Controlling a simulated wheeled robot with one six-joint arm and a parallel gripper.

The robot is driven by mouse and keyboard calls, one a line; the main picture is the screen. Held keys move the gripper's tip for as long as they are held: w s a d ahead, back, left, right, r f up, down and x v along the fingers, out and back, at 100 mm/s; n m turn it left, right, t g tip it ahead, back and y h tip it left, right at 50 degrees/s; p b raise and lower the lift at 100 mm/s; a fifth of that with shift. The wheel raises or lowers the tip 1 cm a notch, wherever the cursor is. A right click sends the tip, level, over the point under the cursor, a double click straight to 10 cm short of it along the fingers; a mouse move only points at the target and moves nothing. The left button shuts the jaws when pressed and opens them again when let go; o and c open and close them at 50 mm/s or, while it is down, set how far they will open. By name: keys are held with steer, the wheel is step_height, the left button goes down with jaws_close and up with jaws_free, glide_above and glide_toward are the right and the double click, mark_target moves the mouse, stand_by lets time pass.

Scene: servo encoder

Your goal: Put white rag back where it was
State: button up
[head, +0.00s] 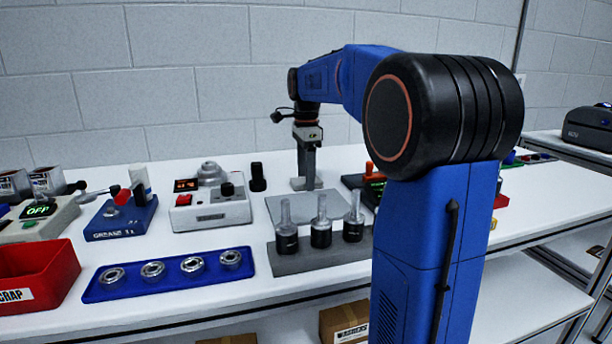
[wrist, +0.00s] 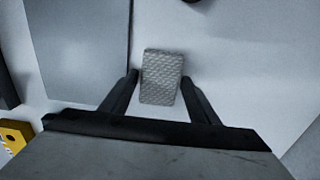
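The white rag (wrist: 162,77) shows in the wrist view as a small, pale grey, textured rectangle on or just above the white tabletop. My gripper (wrist: 161,78) has one finger on each side of it, very close to its edges. Whether the fingers press on the rag or stand slightly apart from it is not clear. In the head view my gripper (head: 306,183) points straight down, low at the tabletop behind a flat grey plate (head: 302,207).
A grey block with several metal-topped tools (head: 320,255) stands in front of the plate. A black knob-like part (head: 258,178) and a grey control box (head: 210,208) are to the left. A blue tray of rings (head: 115,294) and a red scrap bin (head: 40,275) are front left.

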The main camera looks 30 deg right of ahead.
step_height(320, 180, up, 12)
steer(key=shift+r, duration=0.15)
stand_by(0.5)
stand_by(0.5)
